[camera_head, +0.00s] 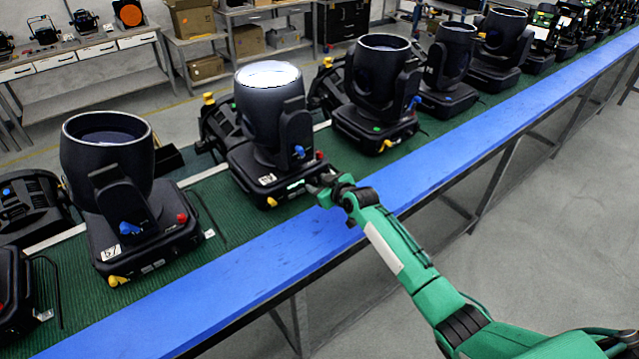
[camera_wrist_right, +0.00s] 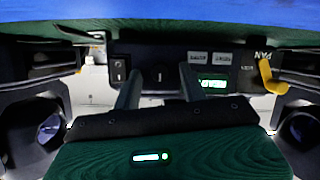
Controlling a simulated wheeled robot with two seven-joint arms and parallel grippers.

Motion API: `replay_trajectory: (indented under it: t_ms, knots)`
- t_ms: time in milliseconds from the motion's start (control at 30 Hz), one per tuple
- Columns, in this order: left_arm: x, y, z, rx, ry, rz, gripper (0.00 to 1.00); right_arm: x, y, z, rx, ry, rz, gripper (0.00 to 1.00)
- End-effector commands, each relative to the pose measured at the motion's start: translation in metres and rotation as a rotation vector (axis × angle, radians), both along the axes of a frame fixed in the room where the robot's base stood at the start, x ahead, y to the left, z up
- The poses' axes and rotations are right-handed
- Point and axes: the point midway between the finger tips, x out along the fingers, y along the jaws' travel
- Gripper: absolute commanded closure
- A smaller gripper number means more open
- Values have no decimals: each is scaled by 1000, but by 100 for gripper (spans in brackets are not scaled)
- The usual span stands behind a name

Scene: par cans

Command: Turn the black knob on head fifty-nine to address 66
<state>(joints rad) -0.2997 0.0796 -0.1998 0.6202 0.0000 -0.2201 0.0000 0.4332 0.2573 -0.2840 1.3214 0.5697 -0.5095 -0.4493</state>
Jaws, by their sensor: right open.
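The head with the bright lit lens (camera_head: 262,115) stands upright on the green bench, nearest my right gripper. A white number label (camera_head: 267,179) is on its base, too small to read surely. My right gripper (camera_head: 326,186) is at the right front corner of that base. In the right wrist view, its two fingers (camera_wrist_right: 160,92) are open and point at the black control panel. The black knob (camera_wrist_right: 158,75), with a pale pointer line, shows between the fingertips; contact cannot be told. A green lit display (camera_wrist_right: 213,84) is beside it, its digits unclear. My left gripper is out of view.
A head labelled 57 (camera_head: 108,150) stands to the left, and another head (camera_head: 380,75) to the right. A blue rail (camera_head: 250,265) edges the bench. In the wrist view, a black rocker switch (camera_wrist_right: 119,72) and a yellow lever (camera_wrist_right: 269,76) flank the knob.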

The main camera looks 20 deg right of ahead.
Motion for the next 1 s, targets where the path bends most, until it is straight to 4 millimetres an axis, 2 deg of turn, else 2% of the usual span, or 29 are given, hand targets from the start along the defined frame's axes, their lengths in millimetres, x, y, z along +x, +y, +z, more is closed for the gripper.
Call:
replay_trajectory:
  t_ms: [133,300,367,667,1000]
  knots:
    - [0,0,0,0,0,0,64,0,0,0,0,0,0,57]
    - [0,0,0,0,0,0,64,0,0,0,0,0,0,91]
    - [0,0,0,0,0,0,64,0,0,0,0,0,0,100]
    - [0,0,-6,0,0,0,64,0,-1,-1,36,12,0,100]
    - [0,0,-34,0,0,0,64,1,-3,-5,227,82,1,100]
